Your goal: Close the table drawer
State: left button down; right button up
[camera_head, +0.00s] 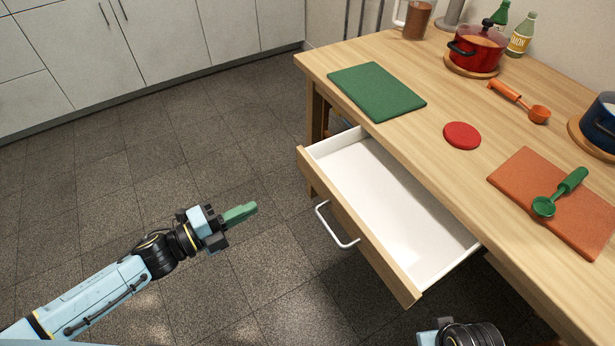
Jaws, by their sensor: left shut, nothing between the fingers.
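The table drawer (385,200) is pulled out from the wooden table (400,60), and its white inside looks empty. Its wooden front (352,222) carries a silver bar handle (335,228). My left gripper (240,213) is shut with nothing in it. It is to the left of the drawer front, apart from the handle, over the floor. Part of my right arm (465,335) shows at the bottom edge, below the drawer's near corner; its fingers are out of view.
On the table are a green board (376,90), a red disc (462,136), an orange board (560,200) with a green scoop (558,193), an orange scoop (520,102) and a red pot (477,48). The tiled floor (200,150) left of the drawer is clear.

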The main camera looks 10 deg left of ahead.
pick_arm(q)
jog(key=d+r+m+h, duration=0.1)
jog(key=b, duration=0.3)
send_near(318, 178)
jog(key=x, duration=0.5)
jog(key=shift+w+d, duration=0.15)
jog(key=shift+w+d+r, duration=0.1)
jog(key=shift+w+d, duration=0.3)
jog(key=shift+d, duration=0.2)
pick_arm(e)
notch_tip(318, 178, up, 9)
jog(key=a, duration=0.2)
jog(key=shift+a+f+t+y, duration=0.15)
jog(key=shift+a+t+y, duration=0.1)
jog(key=shift+t+y, duration=0.05)
jog(key=shift+s, duration=0.1)
pick_arm(q)
jog(key=shift+w, duration=0.1)
